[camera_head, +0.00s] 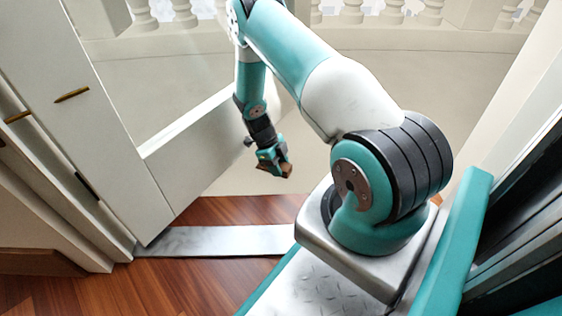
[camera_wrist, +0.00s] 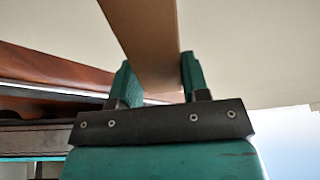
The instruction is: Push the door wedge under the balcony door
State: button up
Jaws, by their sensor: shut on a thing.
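The door wedge is a small brown block (camera_head: 287,169) at the tip of my gripper (camera_head: 276,163) in the head view. In the wrist view the wedge (camera_wrist: 150,40) is a long tan-brown piece between the two teal fingers of my gripper (camera_wrist: 158,84), which is shut on it. The white balcony door (camera_head: 190,157) stands at the left, swung open over the balcony floor. My gripper is to the right of the door's lower panel, low down. I cannot tell the wedge's exact height, and it does not look to be under the door.
A grey metal threshold strip (camera_head: 215,241) crosses the doorway, with reddish wood floor (camera_head: 180,290) on the near side. A stone balustrade (camera_head: 350,14) stands at the back. A white frame and dark shelving (camera_head: 530,215) are at the right.

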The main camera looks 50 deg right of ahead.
jog(key=shift+w, duration=0.1)
jog(key=o, duration=1)
jog(key=shift+o, duration=0.2)
jog(key=shift+w, duration=0.1)
